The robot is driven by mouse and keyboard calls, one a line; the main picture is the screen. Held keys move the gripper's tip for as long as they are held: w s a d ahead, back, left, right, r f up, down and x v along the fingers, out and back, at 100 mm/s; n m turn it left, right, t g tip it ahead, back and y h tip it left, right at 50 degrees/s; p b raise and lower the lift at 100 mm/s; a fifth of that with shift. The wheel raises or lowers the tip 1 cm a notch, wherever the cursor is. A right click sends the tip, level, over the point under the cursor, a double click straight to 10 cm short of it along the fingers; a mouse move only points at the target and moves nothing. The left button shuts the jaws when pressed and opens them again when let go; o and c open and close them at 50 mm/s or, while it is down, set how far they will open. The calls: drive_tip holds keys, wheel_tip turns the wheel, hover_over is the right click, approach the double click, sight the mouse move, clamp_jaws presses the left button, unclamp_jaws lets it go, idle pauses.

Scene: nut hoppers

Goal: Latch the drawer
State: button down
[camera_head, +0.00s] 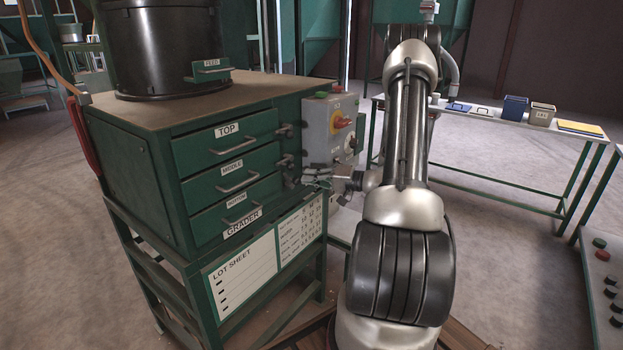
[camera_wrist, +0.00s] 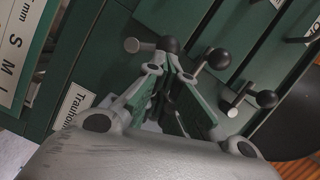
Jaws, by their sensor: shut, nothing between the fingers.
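The green grader cabinet (camera_head: 140,165) has three drawers, labelled TOP (camera_head: 225,138), MIDDLE (camera_head: 236,168) and BOTTOM (camera_head: 238,203), each with a bar handle. All three fronts look closed. Dark latches stand along their right edge, with the top latch (camera_head: 285,132) and middle latch (camera_head: 286,160) plain to see. In the wrist view they show as black knobs (camera_wrist: 219,58) with pale metal pins (camera_wrist: 238,105). My gripper (camera_head: 316,180) is at the bottom drawer's right end.
A grey control box (camera_head: 322,130) with a red knob stands just right of the latches. A black hopper (camera_head: 165,50) sits on the cabinet. A lot sheet (camera_head: 245,275) is below the drawers. A table with bins (camera_head: 514,107) stands behind right; open floor lies between.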

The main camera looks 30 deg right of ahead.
sight(298, 183)
drive_tip(key=a+n+h, duration=0.1)
drive_tip(key=n, duration=0.2)
drive_tip(key=s+a+n+h, duration=0.1)
drive_tip(key=a+n, duration=0.1)
drive_tip(key=n, duration=0.1)
drive_tip(key=shift+s+a+f+g, duration=0.1)
drive_tip(key=shift+a+g, duration=0.1)
drive_tip(key=shift+g, duration=0.1)
drive_tip(key=shift+a+f, duration=0.1)
drive_tip(key=shift+a, duration=0.05)
idle(0.4)
drive_tip(key=shift+s+a+f, duration=0.15)
drive_tip(key=shift+a+f, duration=0.1)
drive_tip(key=shift+a, duration=0.1)
drive_tip(key=shift+d, duration=0.1)
idle(0.6)
